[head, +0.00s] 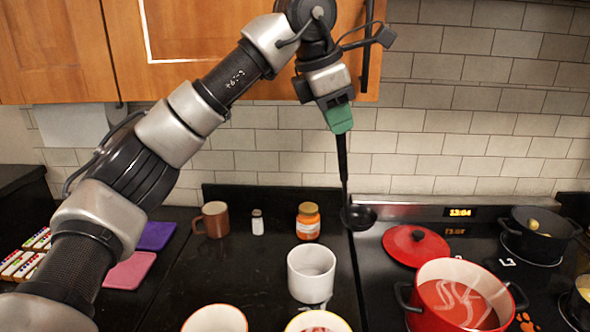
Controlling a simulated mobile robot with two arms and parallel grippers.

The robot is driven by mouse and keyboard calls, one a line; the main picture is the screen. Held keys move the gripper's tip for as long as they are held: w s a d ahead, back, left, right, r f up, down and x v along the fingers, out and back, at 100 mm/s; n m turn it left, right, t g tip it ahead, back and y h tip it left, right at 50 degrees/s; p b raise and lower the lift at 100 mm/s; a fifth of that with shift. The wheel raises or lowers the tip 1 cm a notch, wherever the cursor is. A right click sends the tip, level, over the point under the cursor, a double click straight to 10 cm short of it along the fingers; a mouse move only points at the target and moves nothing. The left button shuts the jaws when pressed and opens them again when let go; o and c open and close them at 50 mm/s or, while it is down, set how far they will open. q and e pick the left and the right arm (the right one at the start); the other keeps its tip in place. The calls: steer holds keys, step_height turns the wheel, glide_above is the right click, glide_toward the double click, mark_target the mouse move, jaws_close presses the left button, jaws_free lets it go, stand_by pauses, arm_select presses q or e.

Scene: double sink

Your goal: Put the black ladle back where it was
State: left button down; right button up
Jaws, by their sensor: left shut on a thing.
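The black ladle (344,180) hangs almost upright with its bowl (359,216) at the bottom. My left gripper (341,128) is shut on the top of its handle, in front of the tiled wall. The bowl hangs over the line between the dark counter and the stove, and I cannot tell whether it touches anything. My right gripper is not in view.
Right are a red lid (416,245), a red pot of soup (459,299) and a black pot (537,237).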

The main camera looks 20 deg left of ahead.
arm_select(q)
steer(key=w+a+f+p, duration=0.2)
steer(key=a+f, duration=0.6)
steer(key=f, duration=0.1)
steer(key=shift+a+p, duration=0.15)
steer(key=shift+p, duration=0.25)
steer(key=shift+s, duration=0.1)
